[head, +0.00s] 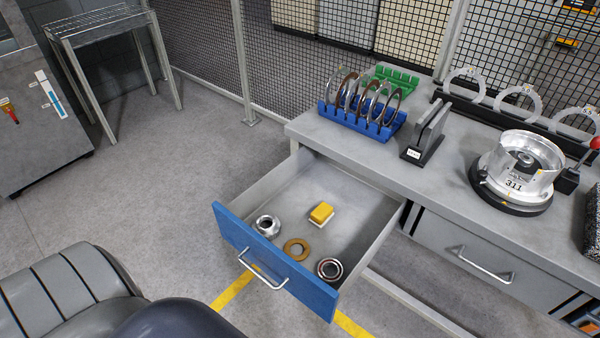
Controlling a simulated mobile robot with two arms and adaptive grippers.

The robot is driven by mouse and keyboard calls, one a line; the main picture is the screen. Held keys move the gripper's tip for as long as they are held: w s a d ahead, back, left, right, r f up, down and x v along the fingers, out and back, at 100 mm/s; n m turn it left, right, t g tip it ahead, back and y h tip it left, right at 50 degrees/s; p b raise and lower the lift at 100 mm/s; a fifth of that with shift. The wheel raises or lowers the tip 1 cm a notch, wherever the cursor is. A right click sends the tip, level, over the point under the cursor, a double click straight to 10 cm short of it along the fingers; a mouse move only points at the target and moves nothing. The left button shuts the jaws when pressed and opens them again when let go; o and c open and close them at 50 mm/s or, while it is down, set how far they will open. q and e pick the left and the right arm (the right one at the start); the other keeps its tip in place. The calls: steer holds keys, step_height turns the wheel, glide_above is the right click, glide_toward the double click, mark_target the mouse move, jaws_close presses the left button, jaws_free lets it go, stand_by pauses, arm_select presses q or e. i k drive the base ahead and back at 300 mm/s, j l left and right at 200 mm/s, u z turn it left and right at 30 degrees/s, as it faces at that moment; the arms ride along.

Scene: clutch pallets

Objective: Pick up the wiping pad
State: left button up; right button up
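The wiping pad appears to be the small block with a yellow top and a pale underside (321,213). It lies in the open drawer (262,190), toward the middle of its floor. Nothing touches it. A silver ring-shaped part (267,225), a brass ring (296,249) and a dark-and-silver bearing-like ring (329,269) lie nearer the drawer's blue front. Neither of my grippers shows in the head view.
The grey workbench (440,185) above the drawer carries a blue rack (362,122) of metal rings, a green rack (392,78), a dark upright holder (425,135) and a round fixture marked 311 (515,172). A closed drawer (490,265) is at right. Floor left of the open drawer is clear.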

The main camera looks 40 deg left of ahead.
mark_target(324, 212)
steer(key=u, duration=0.9)
